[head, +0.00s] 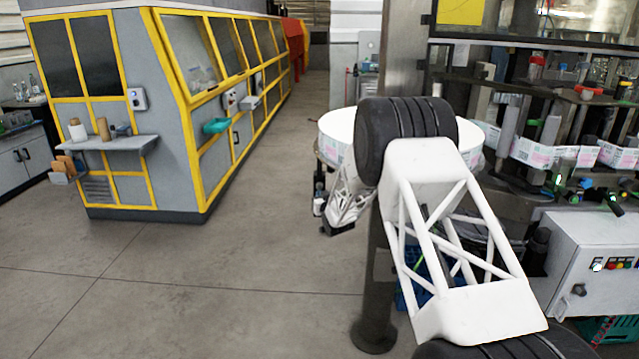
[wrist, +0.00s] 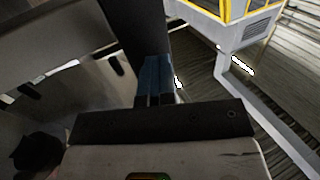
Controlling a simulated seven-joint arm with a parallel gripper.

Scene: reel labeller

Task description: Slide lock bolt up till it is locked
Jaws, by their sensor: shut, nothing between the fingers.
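I cannot make out the lock bolt in either view; it may be hidden or too small to tell. In the wrist view my gripper (wrist: 157,65) shows as two blue-grey fingers, side by side and shut with nothing between them. They point at a dark upright strip, and I cannot tell whether they touch it. In the head view the dark end of my arm (head: 338,229) hangs beside the grey post, below the white label reel (head: 336,128). My own white lattice arm hides much of the labelling machine there.
A grey post (head: 376,315) stands on the floor near my arm. A control box (head: 590,258) with coloured buttons and the label web (head: 548,152) are at right. A yellow-framed enclosure (head: 172,130) stands at left. The floor (head: 190,285) between is clear.

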